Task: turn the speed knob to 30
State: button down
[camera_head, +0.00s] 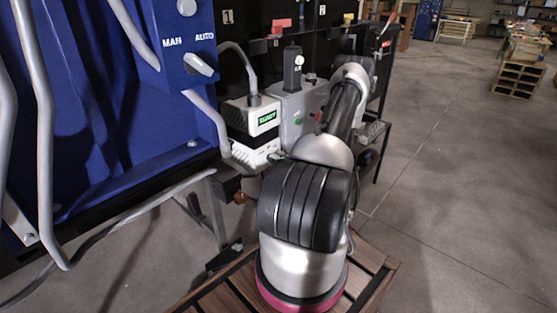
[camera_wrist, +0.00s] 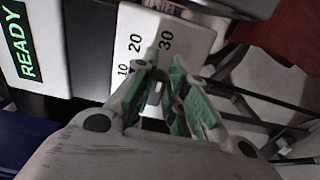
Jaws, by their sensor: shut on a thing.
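The speed knob (camera_wrist: 154,92) is small and dark, mostly hidden between the fingers of my gripper (camera_wrist: 167,84) in the wrist view. The gripper's green-padded fingers are closed on it from both sides. The white dial panel (camera_wrist: 187,36) carries the marks 10, 20 and 30. A pale pointer-like piece rises between 20 and 30, but I cannot tell the exact setting. A green READY display (camera_wrist: 20,42) is at the left. In the head view, the READY box (camera_head: 265,118) stands left of my arm, and my gripper is not clearly visible.
A blue cabinet (camera_head: 90,110) with a MAN/AUTO switch (camera_head: 198,64) fills the left. A grey control box (camera_head: 292,105) with a black lever and small buttons stands beside the READY box. Grey pipes run close by. The floor at right is open.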

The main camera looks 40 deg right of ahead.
jog(key=c, duration=1.4)
grip_release()
jog(key=shift+c, duration=0.2)
jog(key=s+d, duration=0.1)
jog(key=s, duration=1.1)
